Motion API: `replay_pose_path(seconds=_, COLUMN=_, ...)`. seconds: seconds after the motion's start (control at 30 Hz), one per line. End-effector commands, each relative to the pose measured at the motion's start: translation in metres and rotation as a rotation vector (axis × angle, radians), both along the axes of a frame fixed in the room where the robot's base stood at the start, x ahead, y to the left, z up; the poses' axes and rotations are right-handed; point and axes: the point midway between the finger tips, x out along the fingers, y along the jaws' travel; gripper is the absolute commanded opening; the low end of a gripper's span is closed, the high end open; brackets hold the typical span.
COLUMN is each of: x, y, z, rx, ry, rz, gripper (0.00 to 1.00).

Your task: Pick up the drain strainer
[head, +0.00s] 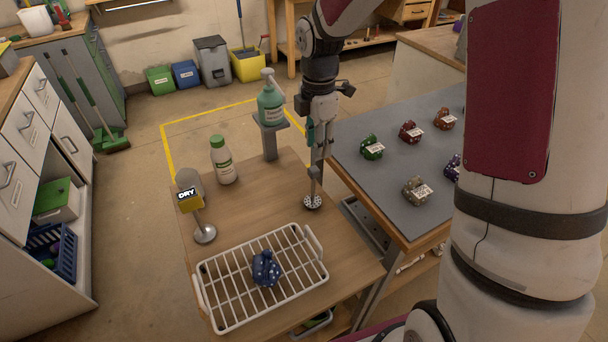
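The drain strainer (312,203) looks like a small round metal disc with dark holes. It is at the right side of the wooden table, directly under my gripper. My gripper (315,188) points down, with its narrow grey fingers seen almost edge-on. The finger ends overlap the strainer's upper part in the picture. I cannot tell whether they are closed on it or whether it is clear of the tabletop.
A white wire rack (232,304) holding a blue spotted item (266,269) stands in front. A DRY sign (190,196), a white bottle (223,160) and a green pump bottle (270,104) stand left of my gripper. A grey-topped bench (385,192) with several spotted items is right.

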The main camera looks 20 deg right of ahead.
Motion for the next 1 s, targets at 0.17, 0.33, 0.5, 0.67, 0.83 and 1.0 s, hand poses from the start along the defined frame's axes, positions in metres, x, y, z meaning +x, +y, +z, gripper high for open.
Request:
replay_pose_path(seconds=0.17, x=0.001, y=0.000, z=-0.020, rx=0.004, ry=0.007, rz=0.019, gripper=0.33)
replay_pose_path(seconds=0.33, x=0.001, y=0.001, z=-0.052, rx=0.004, ry=0.008, rz=0.018, gripper=0.33)
replay_pose_path(seconds=0.5, x=0.001, y=0.001, z=-0.079, rx=0.003, ry=0.007, rz=0.017, gripper=0.33)
replay_pose_path(seconds=0.67, x=0.001, y=0.001, z=-0.089, rx=0.003, ry=0.005, rz=0.015, gripper=0.33)
replay_pose_path(seconds=0.83, x=0.001, y=0.003, z=-0.105, rx=0.003, ry=0.007, rz=0.017, gripper=0.33)
replay_pose_path(seconds=1.0, x=0.002, y=0.004, z=-0.129, rx=0.003, ry=0.007, rz=0.016, gripper=0.33)
